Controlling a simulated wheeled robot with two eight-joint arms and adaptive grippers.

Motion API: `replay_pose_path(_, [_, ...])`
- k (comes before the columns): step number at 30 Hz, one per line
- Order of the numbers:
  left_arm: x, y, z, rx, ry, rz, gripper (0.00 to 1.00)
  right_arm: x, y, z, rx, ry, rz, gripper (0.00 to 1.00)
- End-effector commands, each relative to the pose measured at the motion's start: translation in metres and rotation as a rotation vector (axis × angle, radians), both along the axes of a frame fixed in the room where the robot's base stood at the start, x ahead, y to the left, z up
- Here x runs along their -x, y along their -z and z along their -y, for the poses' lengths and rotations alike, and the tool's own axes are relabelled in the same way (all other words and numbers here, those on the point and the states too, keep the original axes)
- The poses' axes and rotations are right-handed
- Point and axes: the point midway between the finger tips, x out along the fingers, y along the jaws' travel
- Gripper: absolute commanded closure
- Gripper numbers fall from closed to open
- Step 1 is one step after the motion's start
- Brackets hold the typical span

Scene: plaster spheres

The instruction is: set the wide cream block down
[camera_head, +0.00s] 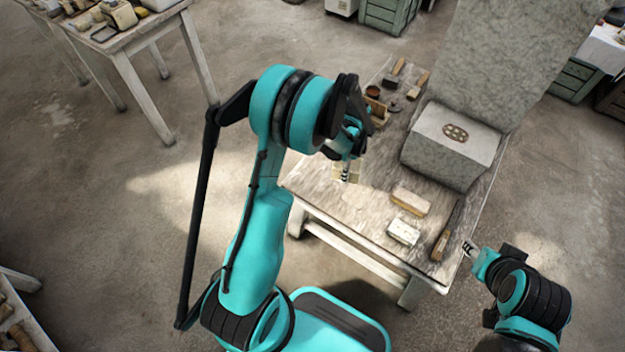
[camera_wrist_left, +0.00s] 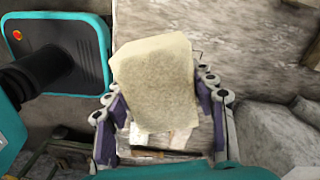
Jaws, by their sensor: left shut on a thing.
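My left gripper (camera_head: 346,176) is over the near left part of the worktable (camera_head: 325,205). In the left wrist view my left gripper (camera_wrist_left: 165,110) is shut on the wide cream block (camera_wrist_left: 155,75), with fingers on its two sides. A small part of the block (camera_head: 354,171) shows beside the fingers in the head view. I cannot tell whether its underside touches the table. My right gripper (camera_head: 469,249) is just off the table's right edge, apart from the things there; its opening is too small to judge.
A pale block (camera_head: 410,201), a whitish block (camera_head: 403,233) and a brown-and-tan piece (camera_head: 441,245) lie at the table's near right. A large grey stone block (camera_head: 450,145) stands behind them. Several small wooden things and a cup (camera_head: 373,92) are at the back left.

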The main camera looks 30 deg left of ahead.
Motion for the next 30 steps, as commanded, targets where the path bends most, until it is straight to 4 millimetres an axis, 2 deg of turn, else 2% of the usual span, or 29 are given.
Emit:
replay_pose_path(3, [-0.01,0.016,-0.006,0.0,0.187,0.0,1.0,0.0,0.003,0.0,0.0,0.0,0.0,0.6])
replay_pose_path(6, [-0.014,0.023,-0.008,0.0,0.294,0.0,1.0,0.0,0.003,0.0,0.0,0.0,0.0,0.6])
replay_pose_path(11, [-0.016,0.033,-0.017,0.0,0.37,-0.001,1.0,0.0,0.007,0.0,0.0,0.0,0.0,0.6])
replay_pose_path(24, [-0.003,0.087,-0.102,0.001,0.374,0.0,1.0,0.0,0.041,0.0,0.0,0.0,0.0,0.6])
replay_pose_path(30, [0.0,0.098,-0.123,0.001,0.375,0.0,1.0,0.0,0.047,0.0,0.0,0.0,0.0,0.6])
